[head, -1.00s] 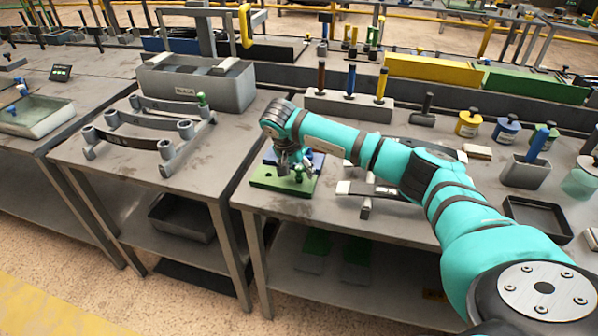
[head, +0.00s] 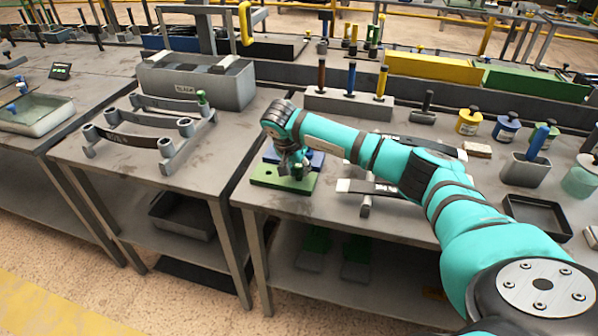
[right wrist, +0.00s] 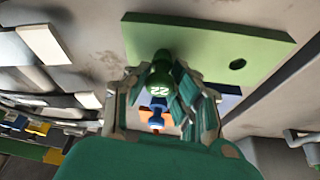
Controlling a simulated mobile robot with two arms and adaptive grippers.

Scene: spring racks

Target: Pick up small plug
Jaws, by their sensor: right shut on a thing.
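My right gripper (head: 293,172) points down over a green block (head: 268,180) near the front left corner of the right-hand table. In the right wrist view, my gripper (right wrist: 165,88) is shut on a small green plug (right wrist: 160,74) with a white "22" on it. The plug is at the green block (right wrist: 205,48); I cannot tell whether it is still seated. A blue plug (right wrist: 157,108) shows beyond it, between the fingers. In the head view the fingers mostly hide the held plug. My left gripper is not in view.
A blue block (head: 315,158) lies just behind the green block. A rack with brown, blue and yellow handles (head: 330,105) stands further back. Dark bars on grey supports (head: 368,188) lie close on the right. A gap separates this table from the left table.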

